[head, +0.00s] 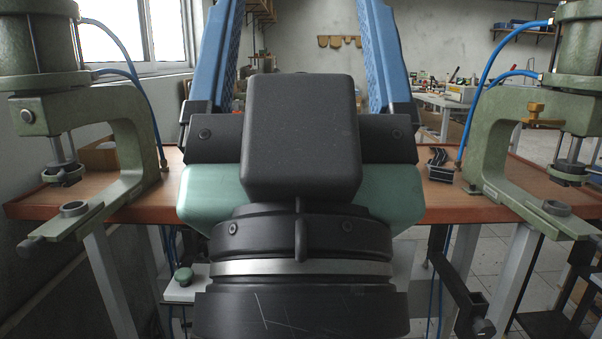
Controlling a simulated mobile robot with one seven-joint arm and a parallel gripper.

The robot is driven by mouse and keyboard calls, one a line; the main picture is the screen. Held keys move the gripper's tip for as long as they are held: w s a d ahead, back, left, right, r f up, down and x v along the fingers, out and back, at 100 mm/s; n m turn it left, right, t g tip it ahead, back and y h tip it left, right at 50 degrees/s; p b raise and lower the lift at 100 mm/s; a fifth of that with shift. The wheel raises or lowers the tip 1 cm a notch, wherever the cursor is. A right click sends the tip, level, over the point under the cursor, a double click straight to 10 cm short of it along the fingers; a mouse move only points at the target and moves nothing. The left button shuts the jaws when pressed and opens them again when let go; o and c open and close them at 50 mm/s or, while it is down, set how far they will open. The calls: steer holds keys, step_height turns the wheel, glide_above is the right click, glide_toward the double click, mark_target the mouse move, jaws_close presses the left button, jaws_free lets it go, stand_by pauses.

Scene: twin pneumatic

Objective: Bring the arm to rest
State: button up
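My gripper (301,40) fills the middle of the head view, close to the camera. Its two blue ribbed fingers stand wide apart and run up to the top edge, where their tips are cut off. I see nothing held between them. The black housing and wrist of my arm are below and hide the middle of the wooden bench (458,205) behind. I cannot tell how far the gripper is from the bench.
A green pneumatic press (125,135) stands at the left of the bench and another green press (493,150) at the right, both with blue hoses. A small black object (440,165) lies near the right press. A window and a far workbench (445,102) are behind.

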step_height(320, 180, up, 30)
steer(key=p, duration=2.7)
steer(key=shift+p, duration=0.35)
